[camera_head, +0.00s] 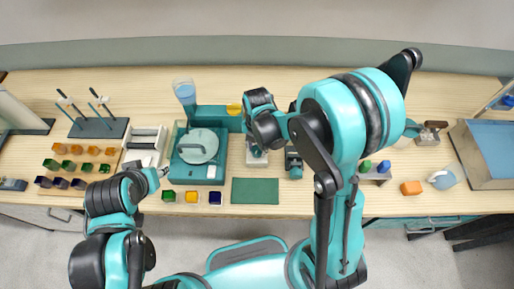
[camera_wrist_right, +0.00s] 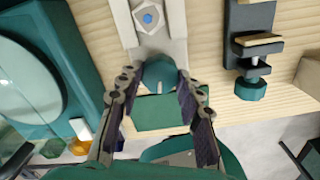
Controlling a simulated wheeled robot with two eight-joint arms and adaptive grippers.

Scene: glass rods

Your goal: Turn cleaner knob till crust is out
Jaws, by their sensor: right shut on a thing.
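The cleaner is a light grey block (camera_wrist_right: 172,45) in the right wrist view; part of it shows below my right gripper in the head view (camera_head: 256,159). A small blue six-sided piece (camera_wrist_right: 147,19) sits in a pale recess on its top; I cannot tell whether this is the crust. A round teal knob (camera_wrist_right: 159,72) is at the block's near end. My right gripper (camera_wrist_right: 158,78) is shut on the knob, with a finger on either side. In the head view my right gripper (camera_head: 257,138) hides much of the cleaner. My left gripper (camera_head: 161,172) is beside the teal device, its jaws unclear.
A teal device with a round pale plate (camera_head: 198,146) stands left of the cleaner. A dark clamp with a teal knob (camera_wrist_right: 250,88) stands close on the right. A flat green mat (camera_head: 255,191) lies in front. Several coloured cubes (camera_head: 192,197) sit near the front edge.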

